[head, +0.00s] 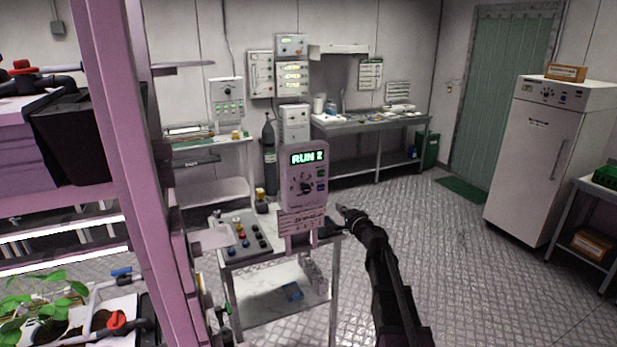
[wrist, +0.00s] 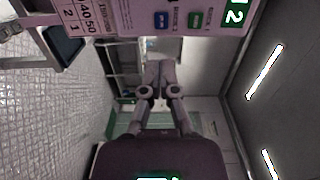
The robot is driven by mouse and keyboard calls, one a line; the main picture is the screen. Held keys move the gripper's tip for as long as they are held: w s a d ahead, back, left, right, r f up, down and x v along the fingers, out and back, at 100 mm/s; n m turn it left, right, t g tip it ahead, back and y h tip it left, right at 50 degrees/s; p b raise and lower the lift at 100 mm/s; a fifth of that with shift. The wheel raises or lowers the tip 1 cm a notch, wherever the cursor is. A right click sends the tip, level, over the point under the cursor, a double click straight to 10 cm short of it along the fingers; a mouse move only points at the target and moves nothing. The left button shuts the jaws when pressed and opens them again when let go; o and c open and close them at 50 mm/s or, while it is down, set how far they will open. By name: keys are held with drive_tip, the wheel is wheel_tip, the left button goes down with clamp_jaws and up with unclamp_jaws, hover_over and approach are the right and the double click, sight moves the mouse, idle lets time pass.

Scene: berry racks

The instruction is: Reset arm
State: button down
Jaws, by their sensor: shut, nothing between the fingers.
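My black arm rises from the bottom of the head view, and my gripper (head: 343,211) is at its upper end, just right of the control box on the rack. In the wrist view my gripper (wrist: 159,88) has its two fingers together, shut and empty. The control box (head: 304,176) has a lit display reading "RUN 2", a knob and small buttons. It also shows, turned sideways, along the top of the wrist view (wrist: 180,18). The gripper appears apart from the box; the exact gap cannot be told.
A pink rack post (head: 135,170) and shelves with plants (head: 40,305) stand at the left. A white fridge (head: 545,150) and a side table (head: 600,192) stand at the right. The floor (head: 470,260) between is clear.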

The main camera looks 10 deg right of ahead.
drive_tip(key=s+a+f+n+g+y, duration=0.1)
drive_tip(key=s+a+f+n+g, duration=0.35)
drive_tip(key=s, duration=0.25)
drive_tip(key=s+a+f+n+g+y, duration=0.1)
drive_tip(key=s+a+f+n+g, duration=0.35)
drive_tip(key=s+f+n, duration=0.2)
drive_tip(key=s+d+f+n+g+h, duration=0.1)
drive_tip(key=s+d+f+g+h, duration=0.1)
drive_tip(key=s, duration=0.5)
drive_tip(key=s+d+f+n+g+h, duration=0.1)
drive_tip(key=s+d+f+g+h, duration=0.1)
drive_tip(key=s, duration=0.4)
drive_tip(key=s+d+f+g+h, duration=0.2)
drive_tip(key=s+f+g+h, duration=0.1)
drive_tip(key=s, duration=0.4)
drive_tip(key=shift+s+f+n+g+h, duration=0.2)
drive_tip(key=shift+s+n+g+h, duration=0.2)
drive_tip(key=shift+h, duration=0.1)
drive_tip(key=shift+w, duration=0.1)
idle(4.0)
